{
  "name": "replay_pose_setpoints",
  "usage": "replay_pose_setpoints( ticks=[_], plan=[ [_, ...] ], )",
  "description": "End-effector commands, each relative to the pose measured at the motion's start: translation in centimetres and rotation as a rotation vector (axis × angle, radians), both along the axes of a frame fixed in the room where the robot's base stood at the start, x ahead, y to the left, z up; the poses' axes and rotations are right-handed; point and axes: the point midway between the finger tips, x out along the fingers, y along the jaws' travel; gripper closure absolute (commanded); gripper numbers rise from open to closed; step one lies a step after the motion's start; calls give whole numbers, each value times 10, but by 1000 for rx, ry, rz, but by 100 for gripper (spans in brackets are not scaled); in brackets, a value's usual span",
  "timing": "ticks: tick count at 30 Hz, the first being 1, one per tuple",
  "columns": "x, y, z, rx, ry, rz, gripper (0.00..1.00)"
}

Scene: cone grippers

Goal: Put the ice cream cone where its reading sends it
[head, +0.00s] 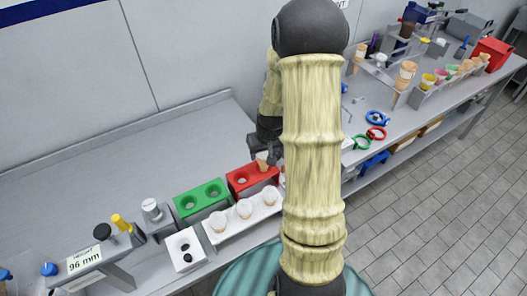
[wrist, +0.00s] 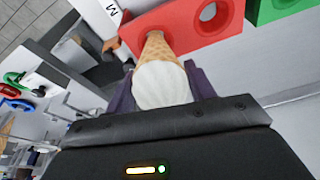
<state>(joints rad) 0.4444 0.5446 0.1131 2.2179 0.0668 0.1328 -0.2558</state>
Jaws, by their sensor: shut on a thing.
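My gripper (head: 266,148) is shut on an ice cream cone (wrist: 162,85), a tan waffle cone with white ice cream. In the wrist view the cone's tip points at the red block (wrist: 190,25), over the block's near part. One empty hole shows beside it. In the head view the cone (head: 262,161) stands at the right end of the red block (head: 252,190). I cannot tell how deep the tip sits in a hole. A green block (head: 201,199) with two empty holes stands to the left. A display (head: 84,260) at the lower left reads "96 mm".
A white rack (head: 238,222) in front of the blocks holds three white-topped cones. A white box (head: 185,250) with black knobs stands left of it. Coloured rings (head: 376,133) and a crowded counter lie right. The bench behind the blocks is clear. My arm hides the middle.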

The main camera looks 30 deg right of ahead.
Motion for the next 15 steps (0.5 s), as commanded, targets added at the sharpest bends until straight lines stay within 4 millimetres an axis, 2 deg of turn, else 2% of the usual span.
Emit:
replay_pose_setpoints(
  ticks=[15],
  plan=[
    [0,0,-11,0,0,0,58]
  ],
)
